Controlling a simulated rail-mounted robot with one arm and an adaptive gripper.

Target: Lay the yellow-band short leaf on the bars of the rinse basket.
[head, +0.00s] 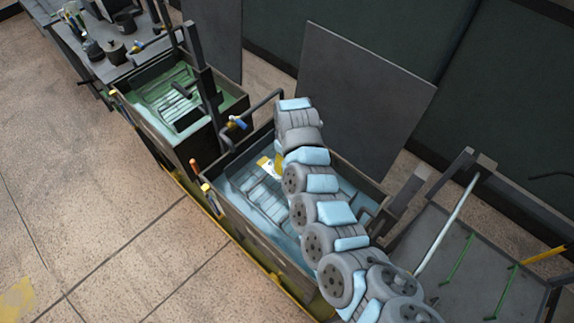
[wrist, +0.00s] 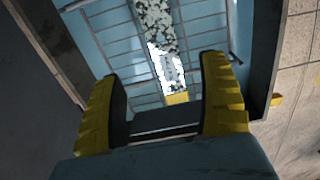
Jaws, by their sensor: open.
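In the wrist view a long flat leaf (wrist: 165,62) has a speckled black-and-white stretch, a white marked stretch and a yellow band (wrist: 177,98) at its near end. It lies along the wire bars of the basket (wrist: 117,47) in the blue tank. My gripper (wrist: 163,72) is open, its yellow-and-black fingers apart on either side of the leaf's near end, touching neither side visibly. In the head view my arm reaches over the blue tank, and my gripper (head: 279,164) is mostly hidden. A white-and-yellow end of the leaf (head: 267,166) shows beside it; the rest is hidden.
The blue tank's dark walls (head: 250,240) surround the basket closely. A green-lined tank (head: 172,99) stands at the upper left, with a dark post between. A tray with green rods (head: 440,240) is at the right. A dark upright panel (head: 362,95) stands behind.

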